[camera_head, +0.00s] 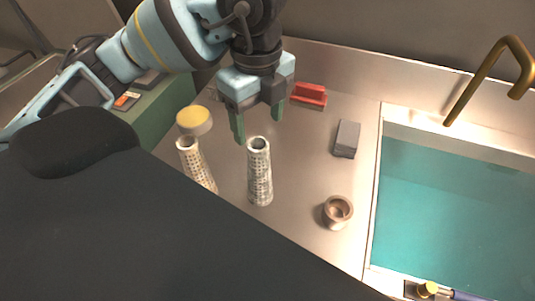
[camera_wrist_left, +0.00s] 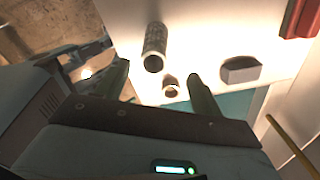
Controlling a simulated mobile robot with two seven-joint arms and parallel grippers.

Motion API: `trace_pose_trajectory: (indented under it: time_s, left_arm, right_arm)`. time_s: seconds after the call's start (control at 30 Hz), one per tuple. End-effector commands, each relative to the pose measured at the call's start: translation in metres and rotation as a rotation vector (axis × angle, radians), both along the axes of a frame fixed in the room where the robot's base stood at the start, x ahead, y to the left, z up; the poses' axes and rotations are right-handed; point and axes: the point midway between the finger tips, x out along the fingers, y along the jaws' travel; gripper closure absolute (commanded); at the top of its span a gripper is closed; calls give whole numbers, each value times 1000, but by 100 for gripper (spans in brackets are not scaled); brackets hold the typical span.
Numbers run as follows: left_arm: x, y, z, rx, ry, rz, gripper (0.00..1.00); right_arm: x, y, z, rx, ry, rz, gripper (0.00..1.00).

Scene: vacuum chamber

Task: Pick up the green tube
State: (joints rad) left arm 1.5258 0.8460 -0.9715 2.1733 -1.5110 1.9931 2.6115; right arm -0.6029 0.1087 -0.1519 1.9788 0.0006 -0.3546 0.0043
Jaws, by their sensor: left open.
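Two perforated tubes stand upright on the metal worktop. The middle one (camera_head: 260,182) is grey with an open top; the left one (camera_head: 199,167) is cream, its lower part hidden behind a black shape. Neither looks clearly green. My left gripper (camera_head: 258,118) is open and empty, above and just behind the middle tube's top, its green fingers pointing down. In the left wrist view one dark tube (camera_wrist_left: 155,40) shows beyond and between the open fingers (camera_wrist_left: 157,70), apart from both. My right gripper is not recognisable in either view.
A small copper-coloured cup (camera_head: 337,212), a grey block (camera_head: 347,139) and a red object (camera_head: 309,94) stand around the tubes. A yellow-topped round container (camera_head: 194,120) is behind the left tube. A teal basin (camera_head: 455,205) with a brass tap (camera_head: 475,83) lies right.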

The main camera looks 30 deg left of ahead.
Motion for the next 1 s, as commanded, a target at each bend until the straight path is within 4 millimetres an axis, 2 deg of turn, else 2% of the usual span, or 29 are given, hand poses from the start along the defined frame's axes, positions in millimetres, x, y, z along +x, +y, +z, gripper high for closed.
trace_pose_trajectory:
  time_s: [0.17,0.33,0.47,0.67,1.0]
  left_arm:
    - [0,0,-1,-1,1,-2,33]
    - [0,0,-14,-1,3,-2,33]
    - [-1,0,-26,-1,4,-3,33]
    - [-1,-1,-31,-2,1,-2,33]
    - [-4,-1,-74,-1,3,-1,33]
  right_arm:
    - [-6,-2,-2,-5,11,5,100]
    - [-15,-4,-8,-11,32,12,100]
    - [-16,-4,-10,-12,36,13,100]
    - [-11,-3,-8,-10,25,11,100]
    - [-13,0,-11,-1,32,1,100]
